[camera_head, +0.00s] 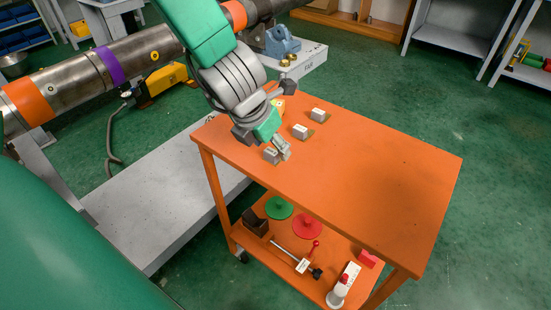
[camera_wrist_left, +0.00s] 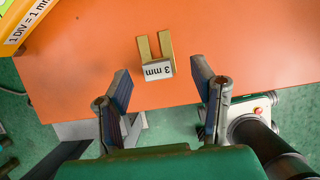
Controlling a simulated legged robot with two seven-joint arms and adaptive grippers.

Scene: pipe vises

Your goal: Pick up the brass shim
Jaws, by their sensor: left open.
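A brass shim (camera_wrist_left: 166,45) shows in the left wrist view as a two-pronged fork with a pale tab (camera_wrist_left: 158,70) marked "3 mm". It lies on the orange cart top between and slightly beyond my open left fingers (camera_wrist_left: 160,78), which are empty and apart from it. Two more pale-topped blocks (camera_head: 299,132) (camera_head: 318,115) stand in a row farther back. My right gripper is not in view.
The orange cart top (camera_head: 380,165) is clear on the right. A yellow board (camera_wrist_left: 22,22) marked "1 DIV = 1 mm" lies at the wrist view's top left. A lower shelf holds a green disc (camera_head: 279,207), a red disc (camera_head: 306,226) and tools. A large pipe (camera_head: 70,85) runs behind on the left.

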